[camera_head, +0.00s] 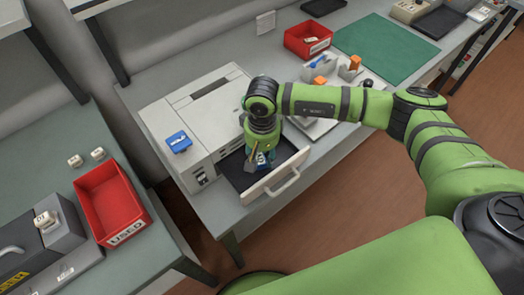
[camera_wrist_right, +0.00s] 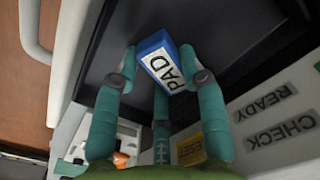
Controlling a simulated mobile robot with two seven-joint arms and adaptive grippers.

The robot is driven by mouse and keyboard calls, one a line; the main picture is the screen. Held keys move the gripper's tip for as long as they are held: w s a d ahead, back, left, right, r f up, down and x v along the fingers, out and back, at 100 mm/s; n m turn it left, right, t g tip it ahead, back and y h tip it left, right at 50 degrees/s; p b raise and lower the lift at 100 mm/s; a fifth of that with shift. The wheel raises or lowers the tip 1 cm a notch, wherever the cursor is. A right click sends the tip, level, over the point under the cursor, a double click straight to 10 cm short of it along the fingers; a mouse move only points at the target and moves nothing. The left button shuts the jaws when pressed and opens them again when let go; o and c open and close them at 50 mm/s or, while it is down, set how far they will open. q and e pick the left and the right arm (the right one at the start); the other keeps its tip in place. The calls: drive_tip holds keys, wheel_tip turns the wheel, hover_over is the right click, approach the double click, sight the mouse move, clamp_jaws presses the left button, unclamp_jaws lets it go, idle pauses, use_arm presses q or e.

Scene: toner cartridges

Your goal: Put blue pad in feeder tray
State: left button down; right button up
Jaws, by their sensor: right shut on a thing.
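The blue pad (camera_wrist_right: 155,44) is a small blue block with a white "PAD" label. My right gripper (camera_wrist_right: 164,76) is shut on it, with teal fingers on both sides. In the head view the right gripper (camera_head: 259,157) points down over the open feeder tray (camera_head: 234,168), a dark-floored drawer with a white front and handle. The dark tray floor (camera_wrist_right: 245,30) lies behind the pad in the wrist view. I cannot tell whether the pad touches the floor. The pad is mostly hidden by the fingers in the head view. My left gripper is not in view.
The grey printer (camera_head: 190,110) stands behind the tray, with a blue part (camera_head: 179,141) on top. A red "USED" bin (camera_head: 110,203) is at the left. Another red bin (camera_head: 308,39) and a green mat (camera_head: 385,50) lie at the back. "READY" and "CHECK" labels (camera_wrist_right: 278,115) sit beside the tray.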

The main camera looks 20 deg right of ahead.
sight(262, 156)
drive_tip(key=shift+f+b, duration=0.2)
drive_tip(key=shift+b, duration=0.1)
drive_tip(key=o, duration=0.9)
drive_tip(key=shift+o, duration=0.2)
drive_tip(key=shift+s, duration=0.1)
drive_tip(key=shift+r+p, duration=0.25)
drive_tip(key=shift+p, duration=0.15)
drive_tip(key=shift+r+b, duration=0.3)
drive_tip(key=shift+b, duration=0.05)
wheel_tip(262, 156, up, 11)
drive_tip(key=b, duration=0.3)
drive_tip(key=shift+r, duration=0.2)
